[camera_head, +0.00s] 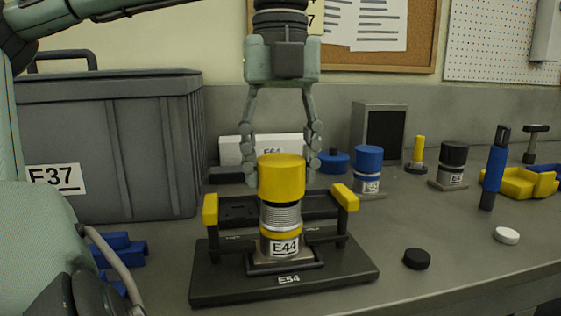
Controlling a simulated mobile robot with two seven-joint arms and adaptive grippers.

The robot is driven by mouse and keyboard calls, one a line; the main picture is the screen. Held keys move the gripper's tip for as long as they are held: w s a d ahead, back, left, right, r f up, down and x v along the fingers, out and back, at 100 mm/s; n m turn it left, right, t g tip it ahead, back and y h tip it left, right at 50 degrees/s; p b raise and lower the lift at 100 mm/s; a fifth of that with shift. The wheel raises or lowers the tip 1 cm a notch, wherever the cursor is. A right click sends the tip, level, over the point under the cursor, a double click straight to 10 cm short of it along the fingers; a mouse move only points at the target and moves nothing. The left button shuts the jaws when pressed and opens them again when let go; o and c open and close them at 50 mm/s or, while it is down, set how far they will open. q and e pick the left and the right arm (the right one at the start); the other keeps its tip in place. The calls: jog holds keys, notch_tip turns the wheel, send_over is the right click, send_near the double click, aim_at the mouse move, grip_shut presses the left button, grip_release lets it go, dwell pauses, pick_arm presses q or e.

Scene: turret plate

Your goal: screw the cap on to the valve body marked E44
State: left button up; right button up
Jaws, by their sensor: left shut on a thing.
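The valve body marked E44 (285,247) stands upright in a dark fixture plate marked E54 (345,281). Its silver threaded neck (280,217) shows above a yellow band. A yellow cap (281,180) sits upright over the top of the neck, in line with it; several threads show below the cap. My left gripper (280,172) points down from above, shut on the yellow cap with one finger at each side. The fingertips are partly hidden around the cap. My right gripper is not in view.
Yellow-tipped clamp arms (344,197) flank the valve body. A grey bin marked E37 (110,150) stands at left. Behind and right are a blue-capped body (368,160), a black-capped body (454,157) and a blue tool (494,168). Black (416,259) and white (507,236) discs lie at right.

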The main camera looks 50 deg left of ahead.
aim_at(281, 185)
pick_arm(q)
jog(key=shift+f, duration=0.15)
jog(key=shift+f+b, duration=0.65)
jog(key=shift+f+b, duration=0.6)
jog(key=shift+f, duration=0.1)
dwell(1.2)
jog(key=o, duration=1.1)
jog(key=shift+o, duration=0.2)
jog(key=shift+r, duration=0.1)
notch_tip(281, 185, up, 12)
jog(key=shift+f, duration=0.1)
